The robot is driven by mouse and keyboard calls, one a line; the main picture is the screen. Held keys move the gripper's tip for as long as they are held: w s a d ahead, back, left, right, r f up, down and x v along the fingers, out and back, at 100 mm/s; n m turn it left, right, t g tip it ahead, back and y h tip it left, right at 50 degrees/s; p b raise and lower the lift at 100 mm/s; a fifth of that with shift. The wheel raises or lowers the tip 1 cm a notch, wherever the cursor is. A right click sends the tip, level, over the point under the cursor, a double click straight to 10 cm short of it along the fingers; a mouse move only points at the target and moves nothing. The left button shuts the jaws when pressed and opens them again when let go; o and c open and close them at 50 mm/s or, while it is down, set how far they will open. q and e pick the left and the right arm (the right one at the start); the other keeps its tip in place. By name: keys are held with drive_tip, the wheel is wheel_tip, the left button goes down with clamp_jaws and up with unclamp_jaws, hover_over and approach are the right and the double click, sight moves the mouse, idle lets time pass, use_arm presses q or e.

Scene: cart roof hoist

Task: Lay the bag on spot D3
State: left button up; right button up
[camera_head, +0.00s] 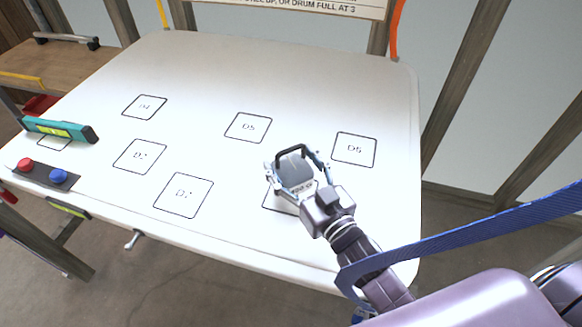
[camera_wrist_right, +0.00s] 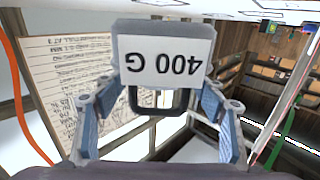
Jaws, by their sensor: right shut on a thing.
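A grey bag (camera_head: 295,170) with a dark loop handle is in my right gripper (camera_head: 302,185) over the white table top (camera_head: 330,90). In the right wrist view the bag (camera_wrist_right: 165,52) shows a white label reading 400 G, upside down, with the gripper fingers on both sides of its handle. A black-outlined spot (camera_head: 272,203) lies partly under the bag and gripper; its label is hidden. Other outlined spots include D5 (camera_head: 248,128) and D6 (camera_head: 354,150). The left-hand spot labels are hard to read. I cannot tell how high the bag is. My left gripper is out of view.
A teal spirit level (camera_head: 60,129) lies at the left edge, partly over another spot. A panel with a red button (camera_head: 26,165) and a blue button (camera_head: 58,177) is at the near left. A blue strap (camera_head: 470,235) crosses at right. The table's far middle is clear.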

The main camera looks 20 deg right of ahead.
sight(291, 173)
wheel_tip(291, 173, down, 2)
drive_tip(key=shift+f, duration=0.1)
drive_tip(key=shift+s+f+b, duration=0.1)
drive_tip(key=shift+f+b, duration=0.25)
drive_tip(key=shift+f, duration=0.3)
